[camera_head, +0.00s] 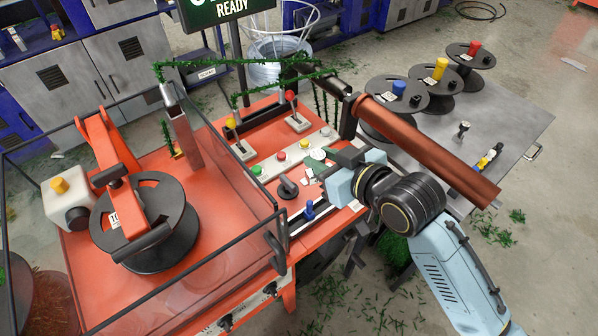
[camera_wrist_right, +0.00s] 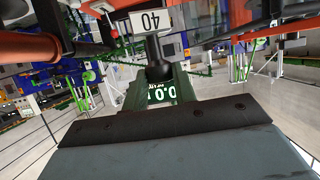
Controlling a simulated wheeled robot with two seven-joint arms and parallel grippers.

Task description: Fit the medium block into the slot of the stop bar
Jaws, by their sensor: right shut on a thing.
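My right gripper (camera_head: 326,176) reaches over the red bench from the right and is shut, low above the bench. The slot cannot be made out. My left gripper is out of view.
A thick copper-coloured tube (camera_head: 425,150) slants above and behind my right gripper. Several spools, such as the blue-centred one (camera_head: 398,96), stand on a grey table (camera_head: 500,125). A clear-walled guard surrounds a large black reel (camera_head: 145,222) at left. Control buttons and a lever (camera_head: 288,187) sit nearby.

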